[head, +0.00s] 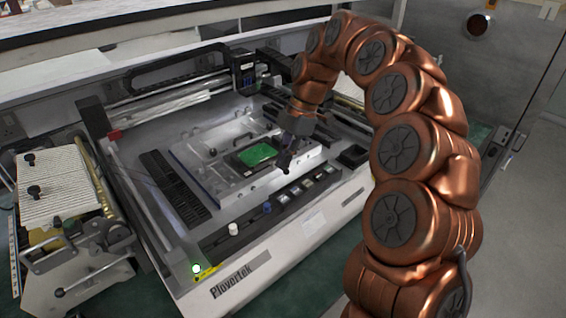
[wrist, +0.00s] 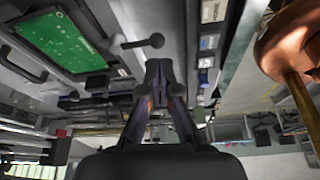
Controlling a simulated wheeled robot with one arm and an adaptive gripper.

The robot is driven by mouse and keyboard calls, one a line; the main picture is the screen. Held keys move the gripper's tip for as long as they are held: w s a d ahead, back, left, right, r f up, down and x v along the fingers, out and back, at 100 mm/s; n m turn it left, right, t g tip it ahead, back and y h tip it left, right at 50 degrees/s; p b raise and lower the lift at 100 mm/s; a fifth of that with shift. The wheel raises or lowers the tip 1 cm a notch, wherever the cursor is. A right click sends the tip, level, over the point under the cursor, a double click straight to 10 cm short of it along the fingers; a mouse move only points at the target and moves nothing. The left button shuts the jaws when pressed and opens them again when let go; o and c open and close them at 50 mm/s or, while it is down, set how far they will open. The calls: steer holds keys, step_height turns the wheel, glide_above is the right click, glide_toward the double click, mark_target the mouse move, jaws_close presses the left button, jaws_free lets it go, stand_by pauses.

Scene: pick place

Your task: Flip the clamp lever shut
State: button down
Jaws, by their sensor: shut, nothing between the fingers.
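My gripper (wrist: 158,70) is shut and empty, its fingertips together in the wrist view. A dark lever with rounded ends (wrist: 138,43), which looks like the clamp lever, lies just beyond the fingertips. I cannot tell whether they touch it. A green circuit board (wrist: 60,42) sits in a dark holder beside the lever, at the upper left. In the head view my gripper (head: 286,157) is low at the right edge of the green board (head: 257,154). The lever cannot be made out clearly there, with the gripper and arm close by.
The board's holder stands on a raised metal plate (head: 205,180) inside a bench machine (head: 262,240). Knobs and buttons line its front edge. A gantry (head: 243,70) stands at the back. Another device (head: 60,195) stands left, and a metal cabinet (head: 490,75) right.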

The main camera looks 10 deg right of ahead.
steer(key=w+p+v, duration=0.1)
steer(key=p+v, duration=0.1)
steer(key=v, duration=0.5)
steer(key=shift+a+r+p, duration=0.2)
steer(key=shift+p, duration=0.15)
steer(key=s+a+m+h, duration=0.15)
steer(key=s+m, duration=0.75)
steer(key=s, duration=0.9)
steer(key=s+d+f+m, duration=0.2)
steer(key=s+f+m, duration=0.1)
steer(key=s, duration=0.3)
steer(key=s+d+f+m+h, duration=0.1)
steer(key=s+d+f+m, duration=0.1)
steer(key=s+m, duration=0.4)
steer(key=s+d+f+m+h, duration=0.1)
steer(key=s+f+m, duration=0.3)
steer(key=s, duration=0.4)
steer(key=shift+d, duration=0.75)
